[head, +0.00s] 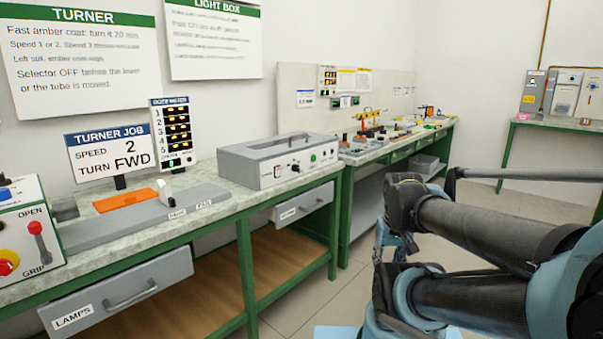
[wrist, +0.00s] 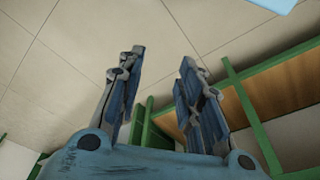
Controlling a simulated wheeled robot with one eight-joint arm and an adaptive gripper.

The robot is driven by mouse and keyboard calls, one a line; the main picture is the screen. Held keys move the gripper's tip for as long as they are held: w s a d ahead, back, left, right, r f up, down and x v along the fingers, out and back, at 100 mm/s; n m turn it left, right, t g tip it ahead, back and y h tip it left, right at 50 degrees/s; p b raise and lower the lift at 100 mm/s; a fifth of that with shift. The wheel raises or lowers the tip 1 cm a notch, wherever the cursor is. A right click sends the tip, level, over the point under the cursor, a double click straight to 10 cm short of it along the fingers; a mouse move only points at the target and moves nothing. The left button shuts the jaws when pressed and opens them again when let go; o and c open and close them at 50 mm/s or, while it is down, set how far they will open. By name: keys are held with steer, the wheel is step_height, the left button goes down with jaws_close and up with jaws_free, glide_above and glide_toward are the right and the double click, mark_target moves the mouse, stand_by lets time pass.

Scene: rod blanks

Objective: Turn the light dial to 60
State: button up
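The grey light box (head: 250,170) stands on the right part of the near bench. Its front carries a small black dial (head: 295,168), between a white switch plate and a green button. The dial's marks and setting are too small to read. My gripper (wrist: 160,57) is open and empty in the wrist view, its two blue fingers apart over floor and bench frame. In the head view my arm is at the right, clear of the light box. The dial does not show in the wrist view.
The near bench's green-edged top (head: 215,190) holds a job sign (head: 110,152), a meter stack (head: 172,132) and a red-button control box (head: 18,230). A second bench (head: 400,145) with small parts stands beyond. The tiled floor (head: 310,290) before the benches is free.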

steer(key=o, duration=0.3)
steer(key=shift+o, duration=0.3)
steer(key=shift+a+r, duration=0.4)
steer(key=shift+r, duration=0.1)
steer(key=w+a+r+m+t+y, duration=0.1)
steer(key=w+a+r+m+y, duration=0.25)
steer(key=w+a, duration=0.55)
steer(key=m+t+y, duration=0.7)
steer(key=m+y, duration=0.5)
steer(key=m, duration=0.1)
glide_toward(298, 169)
steer(key=shift+n+h, duration=0.25)
steer(key=x, duration=0.8)
steer(key=shift+w+a+r, duration=0.1)
steer(key=shift+w+a, duration=0.05)
steer(key=shift+c, duration=0.3)
